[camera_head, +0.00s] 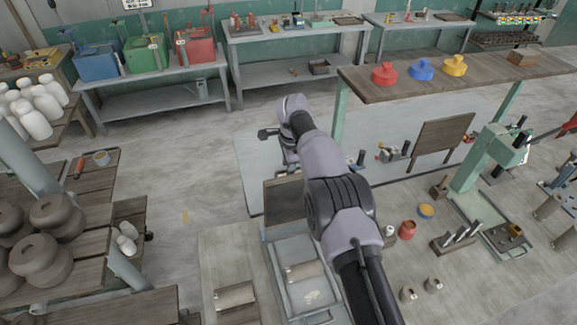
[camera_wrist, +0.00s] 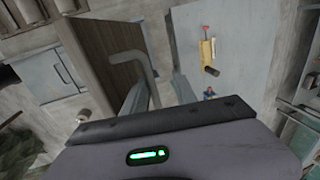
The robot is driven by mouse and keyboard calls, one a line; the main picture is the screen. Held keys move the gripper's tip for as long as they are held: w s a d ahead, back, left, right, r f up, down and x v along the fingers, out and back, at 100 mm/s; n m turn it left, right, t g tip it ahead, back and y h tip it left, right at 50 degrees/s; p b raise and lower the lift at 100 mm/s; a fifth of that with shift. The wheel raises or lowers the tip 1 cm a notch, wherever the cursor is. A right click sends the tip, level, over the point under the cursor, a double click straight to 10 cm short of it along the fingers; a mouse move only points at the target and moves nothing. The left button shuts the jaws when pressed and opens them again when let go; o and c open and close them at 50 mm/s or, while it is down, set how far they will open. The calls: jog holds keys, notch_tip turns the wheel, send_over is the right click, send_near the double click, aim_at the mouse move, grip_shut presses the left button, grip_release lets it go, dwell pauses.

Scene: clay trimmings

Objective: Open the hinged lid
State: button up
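A dark brown panel (camera_head: 285,200), which looks like the hinged lid, stands at the far end of a pale grey tray-like frame (camera_head: 277,268). In the wrist view a brown board (camera_wrist: 105,55) looks raised on edge, with a bent grey bar (camera_wrist: 143,68) beside it. I cannot tell whether the bar is fixed to the board. My gripper (camera_head: 283,152) is just beyond the panel in the head view, partly hidden by my arm.
A wooden shelf (camera_head: 440,80) with red, blue and yellow pieces stands at the right. Jars and a green press (camera_head: 480,160) crowd the right bench. Bare floor shows at the left.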

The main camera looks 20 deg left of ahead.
notch_tip(320, 180, up, 17)
jog(key=s+d, duration=0.1)
jog(key=s, duration=0.1)
jog(key=shift+s+d+b, duration=0.35)
jog(key=shift+s+d, duration=0.05)
